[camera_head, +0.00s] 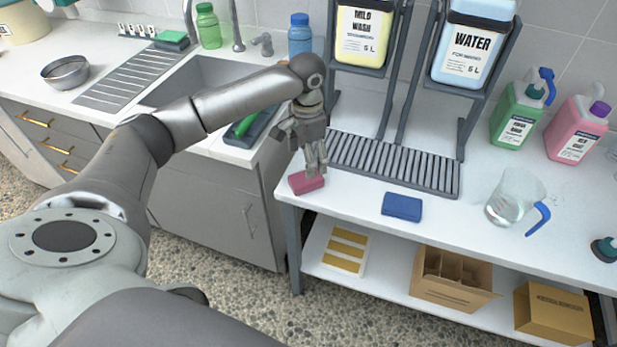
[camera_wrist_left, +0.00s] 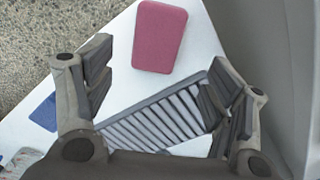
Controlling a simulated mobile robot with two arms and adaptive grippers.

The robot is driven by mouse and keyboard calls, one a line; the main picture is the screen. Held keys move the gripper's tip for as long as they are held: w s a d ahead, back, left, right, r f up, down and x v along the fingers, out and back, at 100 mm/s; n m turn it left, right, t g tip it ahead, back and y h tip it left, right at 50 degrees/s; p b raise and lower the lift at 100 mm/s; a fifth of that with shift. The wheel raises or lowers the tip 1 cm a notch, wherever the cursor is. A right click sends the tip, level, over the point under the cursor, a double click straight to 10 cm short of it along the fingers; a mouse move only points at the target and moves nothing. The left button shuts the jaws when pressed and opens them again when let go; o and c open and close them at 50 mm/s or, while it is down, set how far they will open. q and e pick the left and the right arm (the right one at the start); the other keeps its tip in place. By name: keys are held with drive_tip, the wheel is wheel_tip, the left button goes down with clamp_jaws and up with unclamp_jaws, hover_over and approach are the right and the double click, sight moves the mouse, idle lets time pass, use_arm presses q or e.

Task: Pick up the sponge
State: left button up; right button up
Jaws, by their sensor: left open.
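A dark pink sponge (camera_head: 306,183) lies flat at the left front corner of the white table, and it also shows in the left wrist view (camera_wrist_left: 159,37). My left gripper (camera_head: 316,163) points down just above and behind this sponge. In the left wrist view the fingers (camera_wrist_left: 160,62) are spread with nothing between them, and the sponge lies beyond the fingertips. A blue sponge (camera_head: 402,207) lies further right on the table. A green sponge (camera_head: 172,39) rests by the sink. My right gripper is not in view.
A slatted drip tray (camera_head: 390,163) lies right behind the pink sponge, under a rack with the yellow mild wash jug (camera_head: 362,32) and the water jug (camera_head: 470,50). A clear pitcher (camera_head: 510,198) stands at right. The sink cabinet (camera_head: 225,205) adjoins at left.

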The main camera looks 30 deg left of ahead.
sight(306, 181)
use_arm(q)
drive_tip(key=shift+s+f, duration=0.1)
drive_tip(key=shift+f, duration=1.1)
drive_tip(key=f, duration=0.4)
drive_tip(key=shift+d+f+p, duration=0.25)
drive_tip(key=shift+f+p, duration=0.05)
drive_tip(key=shift+f, duration=0.05)
drive_tip(key=shift+c, duration=0.9)
drive_tip(key=c, duration=0.6)
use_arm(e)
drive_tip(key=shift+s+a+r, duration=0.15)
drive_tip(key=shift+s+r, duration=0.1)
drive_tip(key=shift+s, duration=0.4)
use_arm(q)
drive_tip(key=shift+c, duration=0.2)
drive_tip(key=shift+r, duration=0.1)
